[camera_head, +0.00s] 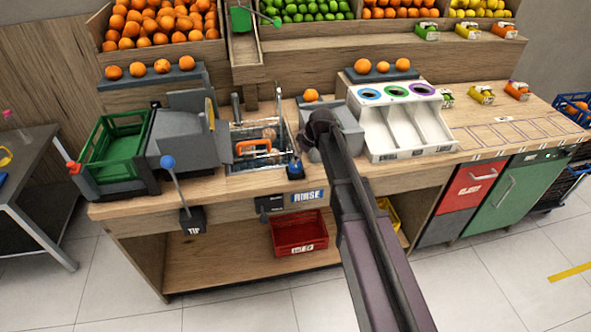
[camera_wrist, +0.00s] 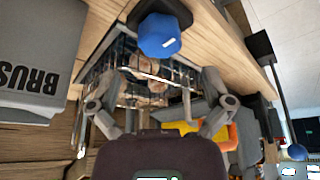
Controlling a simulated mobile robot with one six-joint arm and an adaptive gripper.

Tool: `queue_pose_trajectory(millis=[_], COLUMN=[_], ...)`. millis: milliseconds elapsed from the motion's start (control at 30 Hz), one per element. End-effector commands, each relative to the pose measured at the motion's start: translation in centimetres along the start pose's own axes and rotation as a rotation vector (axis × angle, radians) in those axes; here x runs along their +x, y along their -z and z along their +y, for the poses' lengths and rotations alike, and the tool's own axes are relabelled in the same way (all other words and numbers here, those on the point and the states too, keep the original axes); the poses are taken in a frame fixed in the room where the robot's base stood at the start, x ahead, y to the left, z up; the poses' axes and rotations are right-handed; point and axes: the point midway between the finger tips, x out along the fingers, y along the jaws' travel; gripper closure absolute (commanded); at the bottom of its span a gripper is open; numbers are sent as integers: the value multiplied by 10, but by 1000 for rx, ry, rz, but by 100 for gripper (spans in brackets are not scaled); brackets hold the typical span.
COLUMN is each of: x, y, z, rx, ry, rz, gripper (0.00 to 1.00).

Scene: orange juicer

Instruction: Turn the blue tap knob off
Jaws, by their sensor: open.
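The blue tap knob (camera_head: 295,167) sits on a dark base at the front edge of the counter, just in front of the sink (camera_head: 258,155). In the wrist view the blue knob (camera_wrist: 160,37) is large, near the top centre, with nothing around it. My gripper (camera_wrist: 158,85) is open and empty, its two fingers spread left and right below the knob in the picture. They look apart from the knob. In the head view my gripper (camera_head: 308,145) is over the counter at the sink's right side, partly hidden by my own arm.
A grey box marked BRUSH (camera_wrist: 40,55) is close beside my gripper. A blue-ball lever (camera_head: 168,162) stands by the juicer on the left. A white three-hole bin (camera_head: 405,115) stands to the right.

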Motion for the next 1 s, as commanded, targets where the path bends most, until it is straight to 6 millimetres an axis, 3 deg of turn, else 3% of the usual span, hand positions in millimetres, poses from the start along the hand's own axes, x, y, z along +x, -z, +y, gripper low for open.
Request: queue_pose_trajectory(millis=[500,1000], x=[46,58], y=[-1,0], z=[0,0], rx=[0,0], ry=[0,0], rz=[0,0], gripper=[0,0])
